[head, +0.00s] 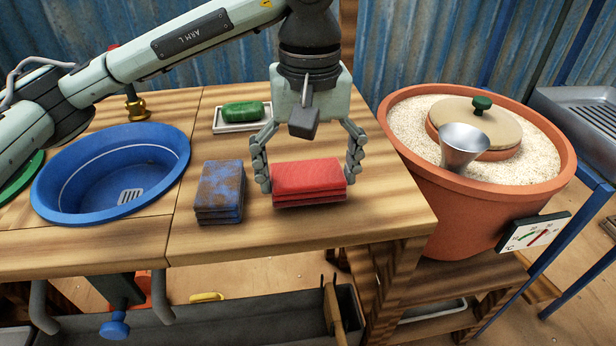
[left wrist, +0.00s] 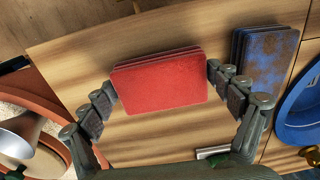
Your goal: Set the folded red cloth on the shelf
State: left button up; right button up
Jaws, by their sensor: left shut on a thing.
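The folded red cloth (head: 309,181) is a flat layered block at the right part of the wooden table top. My left gripper (head: 308,174) is around it, with one finger at each short side. In the left wrist view the cloth (left wrist: 160,82) shows between the two fingers of the left gripper (left wrist: 162,85). Whether the cloth touches the table or is slightly above it I cannot tell. A lower wooden shelf (head: 446,275) shows beneath the clay pot, at the right. My right gripper is in neither view.
A folded blue-brown cloth (head: 220,190) lies close left of the red one. A blue basin (head: 112,172) is set in the table at left. A green soap on a white dish (head: 241,127) is behind. A clay pot of grain (head: 460,215) with a metal funnel (head: 462,145) stands right.

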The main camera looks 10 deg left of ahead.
pick_arm(q)
jog(key=shift+f, duration=0.6)
jog(key=shift+f, duration=0.15)
jog(key=o, duration=0.9)
